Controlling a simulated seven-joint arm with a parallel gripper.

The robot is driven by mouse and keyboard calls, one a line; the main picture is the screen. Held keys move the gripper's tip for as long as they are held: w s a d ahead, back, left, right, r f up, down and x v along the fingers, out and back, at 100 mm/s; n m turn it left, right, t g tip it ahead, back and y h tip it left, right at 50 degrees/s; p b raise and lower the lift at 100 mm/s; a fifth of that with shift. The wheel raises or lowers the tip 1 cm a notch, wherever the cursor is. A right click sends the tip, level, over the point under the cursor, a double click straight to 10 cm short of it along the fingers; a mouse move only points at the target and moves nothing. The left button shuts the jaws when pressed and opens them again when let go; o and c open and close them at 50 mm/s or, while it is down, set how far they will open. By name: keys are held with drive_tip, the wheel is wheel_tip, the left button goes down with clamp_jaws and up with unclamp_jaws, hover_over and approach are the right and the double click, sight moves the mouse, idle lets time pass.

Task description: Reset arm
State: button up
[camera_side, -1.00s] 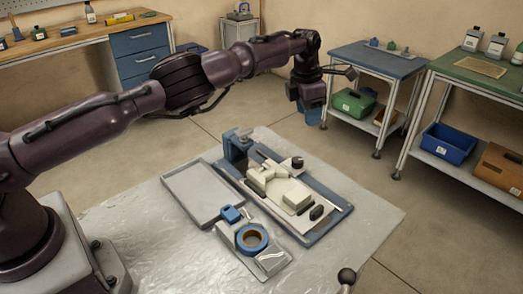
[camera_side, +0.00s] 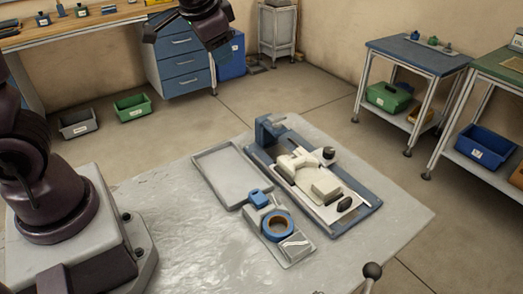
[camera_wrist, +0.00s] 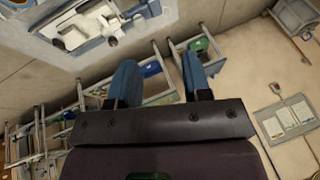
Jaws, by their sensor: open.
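My gripper (camera_wrist: 160,80) shows in the wrist view with its two blue fingers spread apart and nothing between them. On the table, a blue tape reel with a tan core (camera_side: 277,226) sits on the grey dispenser (camera_side: 291,250). A white device on a blue base (camera_side: 345,222) stands to its right. An empty grey tray (camera_side: 225,176) lies to its left.
The silver-covered table (camera_side: 180,240) has bare room at its front left. A dark ball-topped lever (camera_side: 372,271) stands at the front edge. A blue-topped cart (camera_side: 415,55), a drawer cabinet (camera_side: 183,65) and floor bins (camera_side: 132,107) stand beyond.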

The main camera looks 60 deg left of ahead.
drive_tip(key=s+d+r+h, duration=0.1)
drive_tip(key=s+d, duration=0.3)
drive_tip(key=s, duration=0.4)
drive_tip(key=s+d+r+n+t+h, duration=0.1)
drive_tip(key=s+d, duration=0.3)
drive_tip(key=s, duration=0.4)
drive_tip(key=shift+d+r+h, duration=0.25)
drive_tip(key=shift+r+h, duration=0.25)
drive_tip(key=shift+r, duration=0.3)
